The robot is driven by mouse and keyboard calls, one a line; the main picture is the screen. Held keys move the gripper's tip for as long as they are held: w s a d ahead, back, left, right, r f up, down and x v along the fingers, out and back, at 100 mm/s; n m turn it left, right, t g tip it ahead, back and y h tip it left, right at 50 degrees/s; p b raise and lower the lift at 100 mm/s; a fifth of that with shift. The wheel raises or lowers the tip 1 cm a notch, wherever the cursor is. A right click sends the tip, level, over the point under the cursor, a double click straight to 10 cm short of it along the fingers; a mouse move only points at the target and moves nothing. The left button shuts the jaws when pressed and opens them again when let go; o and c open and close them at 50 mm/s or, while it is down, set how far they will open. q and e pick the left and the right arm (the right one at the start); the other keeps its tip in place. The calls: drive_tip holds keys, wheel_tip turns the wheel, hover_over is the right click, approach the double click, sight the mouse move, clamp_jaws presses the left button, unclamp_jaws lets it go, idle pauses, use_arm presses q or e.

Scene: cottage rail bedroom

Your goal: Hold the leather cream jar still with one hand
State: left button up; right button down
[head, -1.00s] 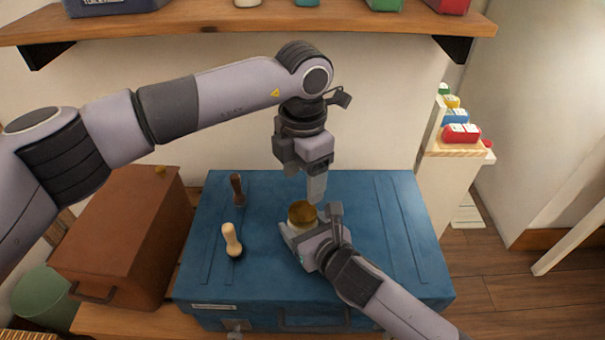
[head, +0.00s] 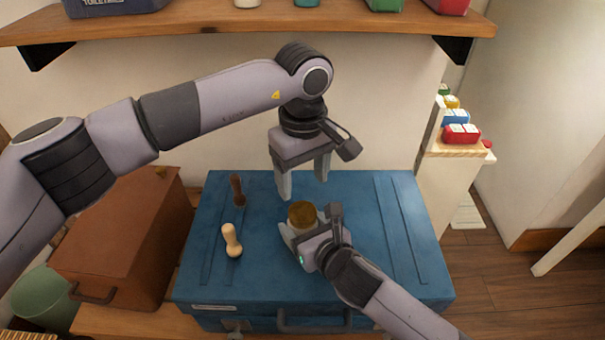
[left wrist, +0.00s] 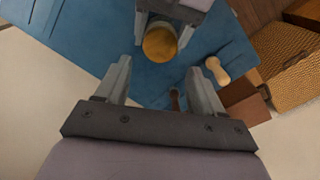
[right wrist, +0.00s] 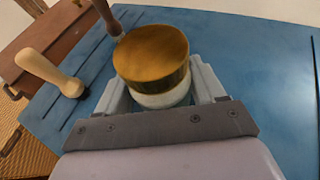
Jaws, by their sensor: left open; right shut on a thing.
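The leather cream jar (head: 302,213) has a brown-gold lid and a pale body. It stands upright on the blue trunk (head: 390,240). My right gripper (head: 301,238) is shut on the jar from the near side; in the right wrist view the jar (right wrist: 152,62) sits between its fingers (right wrist: 160,92). My left gripper (head: 304,185) is open and empty above and behind the jar, fingers pointing down. In the left wrist view the jar lid (left wrist: 160,43) shows beyond the open left fingers (left wrist: 160,82).
A brown box (head: 125,235) is at the left. A shelf (head: 250,24) spans the wall above. The trunk's right side is clear.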

sight(303, 211)
use_arm(q)
drive_tip(key=m, duration=1.1)
drive_tip(key=shift+f, duration=4)
